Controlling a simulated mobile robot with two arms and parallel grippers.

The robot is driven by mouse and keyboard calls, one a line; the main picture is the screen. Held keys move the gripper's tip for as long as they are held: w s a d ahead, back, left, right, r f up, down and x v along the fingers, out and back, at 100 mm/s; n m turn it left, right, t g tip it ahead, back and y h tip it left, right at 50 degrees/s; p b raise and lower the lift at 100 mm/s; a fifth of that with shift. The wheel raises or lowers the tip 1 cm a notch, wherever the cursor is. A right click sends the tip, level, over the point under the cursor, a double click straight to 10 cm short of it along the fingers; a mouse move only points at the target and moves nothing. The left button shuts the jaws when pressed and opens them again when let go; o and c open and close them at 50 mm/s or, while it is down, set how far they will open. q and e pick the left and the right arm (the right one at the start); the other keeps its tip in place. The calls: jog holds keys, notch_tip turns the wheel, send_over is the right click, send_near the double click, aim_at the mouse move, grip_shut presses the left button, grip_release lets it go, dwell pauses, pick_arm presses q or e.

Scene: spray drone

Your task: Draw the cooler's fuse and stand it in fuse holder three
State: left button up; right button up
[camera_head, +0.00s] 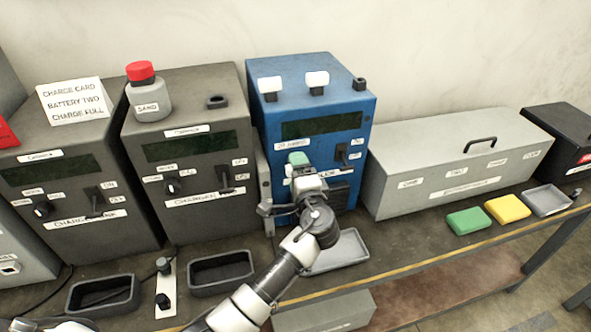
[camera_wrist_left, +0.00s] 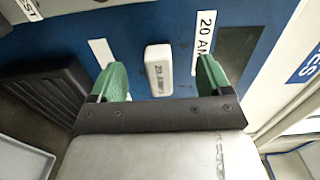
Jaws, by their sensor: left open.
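The blue cooler box (camera_head: 262,150) stands against the wall, with my left gripper (camera_head: 300,165) at its front face. The green fingertips of my left gripper (camera_wrist_left: 160,80) are open, one on each side of the fuse, with gaps between. The gripper hides the fuse in the head view. On the cooler's top are two white-capped pieces (camera_head: 270,85) (camera_head: 317,80) and a bare dark holder (camera_head: 360,84) at right. My right gripper is not in view.
Two dark grey charger boxes (camera_head: 75,165) (camera_head: 185,150) stand left of the cooler. A long grey box (camera_head: 455,155) stands to its right. A shallow grey tray (camera_head: 345,252) lies below the cooler, near the bench edge. Green (camera_head: 468,220) and yellow (camera_head: 508,209) blocks lie further right.

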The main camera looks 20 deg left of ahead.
pick_arm(q)
jog(key=shift+c, duration=0.4)
grip_shut()
dwell(0.4)
jog(key=shift+v, duration=2.95)
